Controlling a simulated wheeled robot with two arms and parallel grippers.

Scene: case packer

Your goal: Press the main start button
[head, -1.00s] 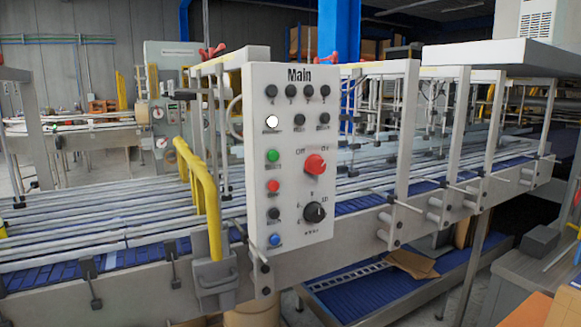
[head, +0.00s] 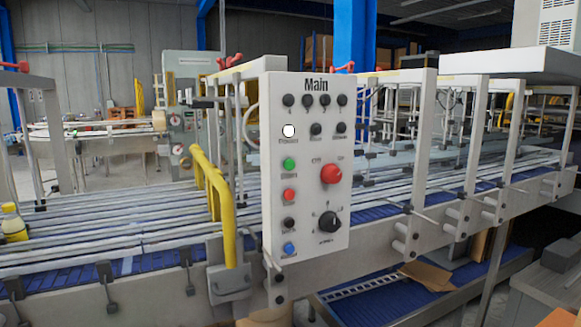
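The main control panel (head: 314,257) is a white upright box headed "Main", near the middle of the head view. The green button (head: 289,164), likely the start button, sits in its left column; its small label is too blurred to read surely. A white button (head: 288,131) is above it. A red button (head: 290,195), a black button (head: 289,224) and a blue button (head: 289,249) are below it. A red rotary knob (head: 331,174) and a black rotary knob (head: 329,222) are at the right. Neither gripper shows.
The panel stands in front of a conveyor with metal rails (head: 130,217) and a blue belt (head: 150,261). A yellow bent guard bar (head: 222,205) stands just left of the panel. Cardboard (head: 427,276) lies at lower right.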

